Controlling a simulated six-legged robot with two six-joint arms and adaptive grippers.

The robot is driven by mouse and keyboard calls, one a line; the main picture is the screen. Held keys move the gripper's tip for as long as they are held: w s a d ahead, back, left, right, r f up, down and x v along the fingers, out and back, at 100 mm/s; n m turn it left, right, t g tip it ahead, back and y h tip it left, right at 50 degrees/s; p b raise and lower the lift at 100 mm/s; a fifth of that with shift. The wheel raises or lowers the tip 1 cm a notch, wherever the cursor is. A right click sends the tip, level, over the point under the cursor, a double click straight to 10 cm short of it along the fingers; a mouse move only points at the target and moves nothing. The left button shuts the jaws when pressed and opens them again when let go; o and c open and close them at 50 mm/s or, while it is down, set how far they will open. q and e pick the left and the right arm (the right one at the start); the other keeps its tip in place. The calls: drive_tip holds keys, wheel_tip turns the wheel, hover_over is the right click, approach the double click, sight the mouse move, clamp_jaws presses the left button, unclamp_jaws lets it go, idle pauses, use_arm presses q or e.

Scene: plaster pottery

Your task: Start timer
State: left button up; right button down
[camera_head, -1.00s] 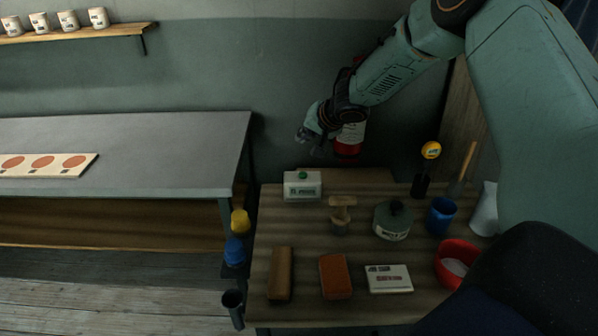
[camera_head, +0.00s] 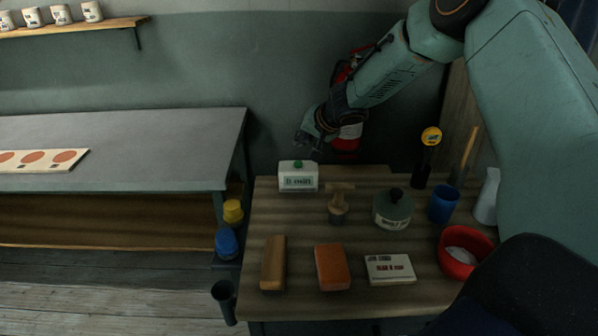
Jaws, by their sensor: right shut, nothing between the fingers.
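The timer is a small white box (camera_head: 298,177) with a green button on top and dark marks on its front, at the back left of the wooden table. I cannot read the marks. My right gripper (camera_head: 305,143) is shut and empty, in the air above and slightly right of the timer, apart from it. My left gripper is not in view.
The wooden table (camera_head: 350,300) also bears a wooden stamp (camera_head: 338,202), a round green jar (camera_head: 392,210), a blue cup (camera_head: 442,205), a red bowl (camera_head: 466,252), and blocks along the front. A fire extinguisher (camera_head: 347,140) hangs behind my right forearm. A grey bench (camera_head: 120,150) stands left.

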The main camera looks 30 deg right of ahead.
sight(300, 164)
wheel_tip(300, 164, down, 3)
drive_tip(key=shift+a+r+b, duration=0.1)
drive_tip(key=shift+a+b, duration=0.05)
drive_tip(key=shift+b, duration=0.9)
drive_tip(key=shift+f+b, duration=0.35)
drive_tip(key=shift+f, duration=0.1)
drive_tip(key=shift+f, duration=0.15)
drive_tip(key=shift+f, duration=0.25)
